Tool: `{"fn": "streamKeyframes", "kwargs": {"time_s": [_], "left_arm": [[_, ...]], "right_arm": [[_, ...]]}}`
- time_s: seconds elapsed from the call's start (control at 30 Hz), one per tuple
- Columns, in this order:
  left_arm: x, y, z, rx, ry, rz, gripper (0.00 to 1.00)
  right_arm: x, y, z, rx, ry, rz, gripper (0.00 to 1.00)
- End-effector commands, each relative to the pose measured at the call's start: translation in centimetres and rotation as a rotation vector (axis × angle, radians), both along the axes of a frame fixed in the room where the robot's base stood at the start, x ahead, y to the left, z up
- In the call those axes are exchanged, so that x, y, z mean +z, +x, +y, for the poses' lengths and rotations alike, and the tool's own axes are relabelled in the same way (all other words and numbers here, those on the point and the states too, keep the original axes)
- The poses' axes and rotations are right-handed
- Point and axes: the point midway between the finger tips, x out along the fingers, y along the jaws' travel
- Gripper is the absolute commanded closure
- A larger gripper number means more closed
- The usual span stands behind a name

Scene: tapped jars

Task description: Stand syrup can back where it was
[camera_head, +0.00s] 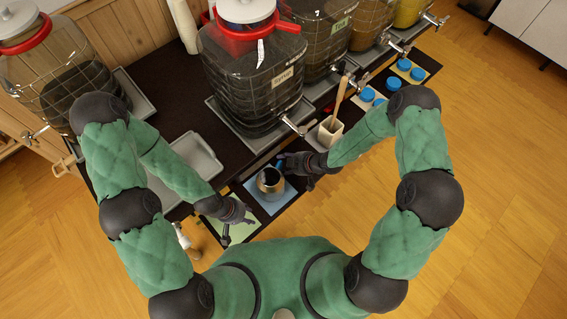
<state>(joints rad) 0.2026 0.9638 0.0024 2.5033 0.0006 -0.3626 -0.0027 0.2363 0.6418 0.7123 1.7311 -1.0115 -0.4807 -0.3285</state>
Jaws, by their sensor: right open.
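A metal can with dark contents (270,181) stands upright on a blue mat (287,197) at the front edge of the counter; I take it for the syrup can. My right gripper (292,170) is open just right of the can, its fingers spread toward it; whether they touch it cannot be told. My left gripper (236,229) is lower left of the can, over a pale green mat (212,206). Its fingers look spread, with nothing visible between them. The big glass jar with a red collar and a label (255,85) stands behind the can, its tap (291,123) pointing forward.
An empty grey tray (187,160) lies left of the can. A pale holder with wooden utensils (330,133) stands to the right, behind my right forearm. Several blue lids (404,64) lie farther right. More tapped jars (336,40) line the back. A white object (184,241) is at lower left.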

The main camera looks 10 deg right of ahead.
Motion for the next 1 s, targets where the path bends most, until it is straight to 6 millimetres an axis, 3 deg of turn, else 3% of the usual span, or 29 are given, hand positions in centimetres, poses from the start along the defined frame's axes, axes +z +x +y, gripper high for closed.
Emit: {"fn": "streamKeyframes", "kwargs": {"time_s": [1.0], "left_arm": [[2.4, 0.0, 0.0, 0.000, 0.000, 0.000, 0.60]], "right_arm": [[2.6, -1.3, -2.1, -0.001, 0.000, 0.000, 0.51]]}}
